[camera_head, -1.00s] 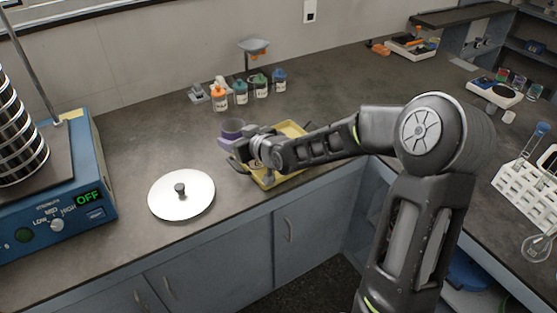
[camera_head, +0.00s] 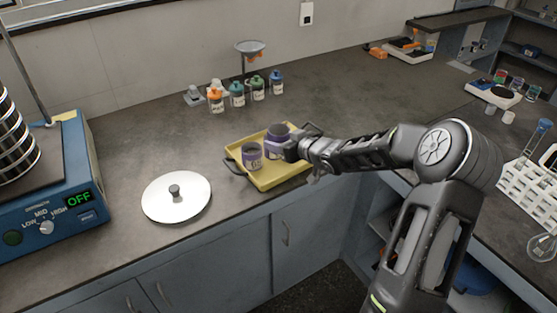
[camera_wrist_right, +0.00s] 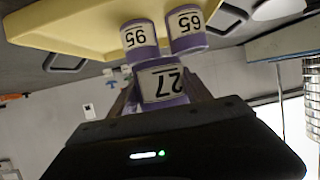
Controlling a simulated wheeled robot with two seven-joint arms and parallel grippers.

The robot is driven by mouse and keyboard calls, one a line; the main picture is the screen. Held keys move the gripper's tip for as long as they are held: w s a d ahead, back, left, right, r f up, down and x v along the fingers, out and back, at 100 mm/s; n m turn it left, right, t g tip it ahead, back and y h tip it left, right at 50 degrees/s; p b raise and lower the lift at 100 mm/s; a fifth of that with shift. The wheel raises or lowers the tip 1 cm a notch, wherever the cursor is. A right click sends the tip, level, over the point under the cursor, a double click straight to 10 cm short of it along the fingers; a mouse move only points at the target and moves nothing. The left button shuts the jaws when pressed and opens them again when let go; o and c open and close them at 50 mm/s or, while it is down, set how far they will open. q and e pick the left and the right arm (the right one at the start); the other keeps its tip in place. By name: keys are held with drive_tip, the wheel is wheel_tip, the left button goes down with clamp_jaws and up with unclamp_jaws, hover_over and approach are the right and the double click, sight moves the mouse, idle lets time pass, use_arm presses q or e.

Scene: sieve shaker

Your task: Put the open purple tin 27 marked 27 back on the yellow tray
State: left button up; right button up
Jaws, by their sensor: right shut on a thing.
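The purple tin 27 (camera_wrist_right: 162,84) is in my right gripper, its label facing the wrist camera. In the head view the tin (camera_head: 278,131), with a dark open top, is at the back right part of the yellow tray (camera_head: 270,182). My right gripper (camera_head: 287,146) comes in from the right and is shut on it. I cannot tell whether its base touches the tray. Two other purple tins are close by: one (camera_head: 252,156) stands on the tray to the left; both show in the wrist view (camera_wrist_right: 140,40) (camera_wrist_right: 186,30). My left gripper is not in view.
A white round lid with a knob (camera_head: 176,198) lies left of the tray. The blue sieve shaker (camera_head: 60,215) stands at far left, its display reading OFF. Several small bottles (camera_head: 237,95) stand behind the tray. The counter between is clear.

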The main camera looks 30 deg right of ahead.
hover_over(280, 170)
wheel_tip(280, 170, down, 4)
drive_tip(key=shift+d+f, duration=0.1)
drive_tip(key=shift+f, duration=0.05)
drive_tip(key=shift+f, duration=0.1)
drive_tip(key=shift+f, duration=1.75)
drive_tip(key=shift+f+b, duration=0.2)
drive_tip(key=shift+b, duration=0.15)
drive_tip(key=o, duration=1.5)
drive_tip(key=shift+c, duration=0.2)
drive_tip(key=shift+r, duration=0.25)
drive_tip(key=v, duration=1.2)
drive_tip(key=shift+p, duration=0.4)
